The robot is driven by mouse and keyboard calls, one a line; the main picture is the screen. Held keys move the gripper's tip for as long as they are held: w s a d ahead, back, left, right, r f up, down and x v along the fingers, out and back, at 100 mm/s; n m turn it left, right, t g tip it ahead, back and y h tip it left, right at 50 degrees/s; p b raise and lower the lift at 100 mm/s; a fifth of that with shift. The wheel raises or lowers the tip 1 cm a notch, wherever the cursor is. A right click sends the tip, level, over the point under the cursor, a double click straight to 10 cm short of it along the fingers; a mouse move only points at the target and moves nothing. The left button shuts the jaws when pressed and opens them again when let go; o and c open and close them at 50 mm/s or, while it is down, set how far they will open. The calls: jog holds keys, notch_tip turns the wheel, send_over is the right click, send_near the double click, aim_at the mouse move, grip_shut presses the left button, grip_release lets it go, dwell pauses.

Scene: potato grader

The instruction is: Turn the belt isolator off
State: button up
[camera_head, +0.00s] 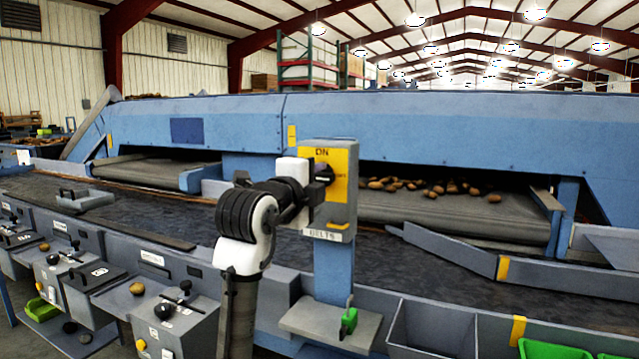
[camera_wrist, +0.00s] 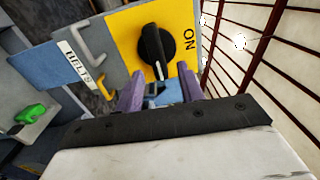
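The belt isolator (camera_head: 342,158) is a yellow plate on a grey box with a black rotary knob, mounted on a blue post. "ON" is printed at its top, and a partly hidden word shows at its right. In the wrist view the black knob (camera_wrist: 155,47) has its white pointer mark turned toward my fingers, about a quarter turn from "ON". By the head view's layout, that is toward the right-hand word. Contact cannot be told. In the head view my gripper (camera_head: 318,174) partly covers the knob.
A "BELTS" label (camera_head: 326,236) and a yellow hasp are below the knob; a grey loop handle (camera_wrist: 88,45) shows beside the plate. A green item (camera_head: 348,321) sits on a small shelf.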

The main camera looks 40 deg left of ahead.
jog(key=b+v, duration=0.2)
jog(key=v, duration=1)
jog(key=shift+d, duration=0.1)
